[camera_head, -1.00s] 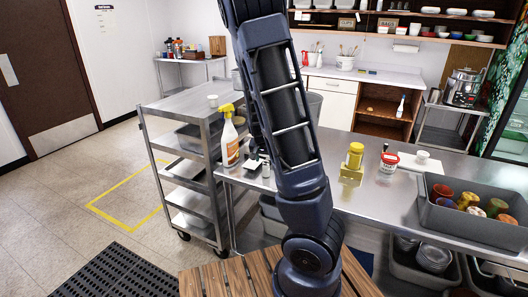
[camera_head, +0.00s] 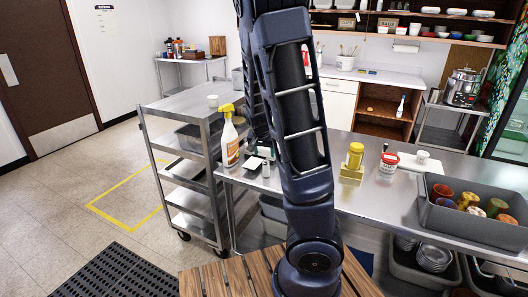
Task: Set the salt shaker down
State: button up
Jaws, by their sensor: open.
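A small pale grey shaker (camera_head: 265,169), which looks like the salt shaker, stands upright near the left end of the steel counter (camera_head: 330,200). My gripper (camera_head: 263,151) is just above and behind it, partly hidden by my arm. The jaws are open; their fingertips are too small and dark to make out clearly, and I cannot tell whether they touch the shaker.
A small dark-and-white item (camera_head: 252,163) lies beside the shaker.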

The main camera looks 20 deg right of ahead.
jog(key=shift+r, duration=0.15)
jog(key=s+a+r+n+y, duration=0.1)
jog(key=s+a+r+n, duration=0.1)
jog(key=s+r, duration=0.7)
jog(key=s+a+r+n+y, duration=0.1)
jog(key=s+r+n, duration=0.3)
jog(key=s+r, duration=0.6)
jog(key=s+a, duration=0.1)
jog(key=s, duration=0.5)
jog(key=shift+s+r+n+t+y, duration=0.25)
jog(key=shift+n+t+y, duration=0.05)
jog(key=shift+n+t, duration=0.1)
jog(key=shift+a, duration=0.1)
